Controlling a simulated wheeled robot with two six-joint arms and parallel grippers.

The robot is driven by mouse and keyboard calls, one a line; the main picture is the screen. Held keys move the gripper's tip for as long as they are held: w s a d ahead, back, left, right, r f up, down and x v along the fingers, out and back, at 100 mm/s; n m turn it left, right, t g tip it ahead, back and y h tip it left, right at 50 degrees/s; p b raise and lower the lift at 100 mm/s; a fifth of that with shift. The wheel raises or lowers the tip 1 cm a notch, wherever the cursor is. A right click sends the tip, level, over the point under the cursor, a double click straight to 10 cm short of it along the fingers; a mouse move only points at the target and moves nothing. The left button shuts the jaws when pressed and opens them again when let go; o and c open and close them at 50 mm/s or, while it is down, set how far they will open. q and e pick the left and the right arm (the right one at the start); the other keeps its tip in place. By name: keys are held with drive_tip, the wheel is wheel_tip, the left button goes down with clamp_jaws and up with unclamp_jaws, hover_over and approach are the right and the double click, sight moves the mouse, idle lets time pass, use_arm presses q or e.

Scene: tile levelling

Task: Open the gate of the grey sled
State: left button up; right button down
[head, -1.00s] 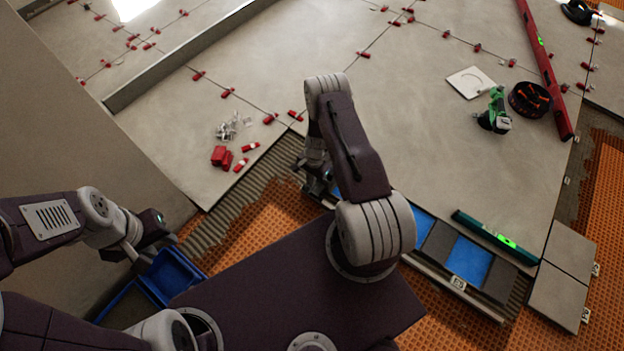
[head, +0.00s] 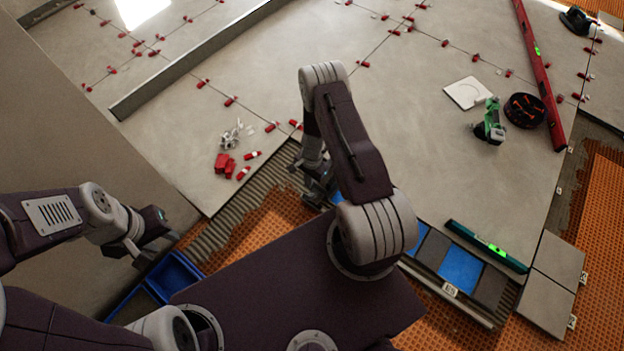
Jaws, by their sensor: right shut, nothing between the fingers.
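My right gripper (head: 317,188) is shut and empty. It is low over the near edge of the tiled floor, partly hidden by its own arm, beside the left end of a row of blue and dark strips (head: 461,267). A long grey edge with a small marker tag (head: 449,290) runs along the near side of this row. I cannot make out a grey sled or its gate for certain; my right arm covers part of this area. My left gripper (head: 142,250) hangs at the left, above and beside a blue tray (head: 172,278); its finger opening is unclear.
A green level (head: 487,246) lies beside the strips. Red wedges and clips (head: 226,163) lie on the tile. A green tool (head: 490,125), a black round bowl (head: 525,110), a white square plate (head: 467,93) and a long red level (head: 540,75) lie at the upper right.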

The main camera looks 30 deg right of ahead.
drive_tip(key=r, duration=0.1)
drive_tip(key=a+r, duration=0.1)
drive_tip(key=shift+s+a+r+p, duration=0.1)
drive_tip(key=shift+s+r+p, duration=0.2)
drive_tip(key=shift+r, duration=0.05)
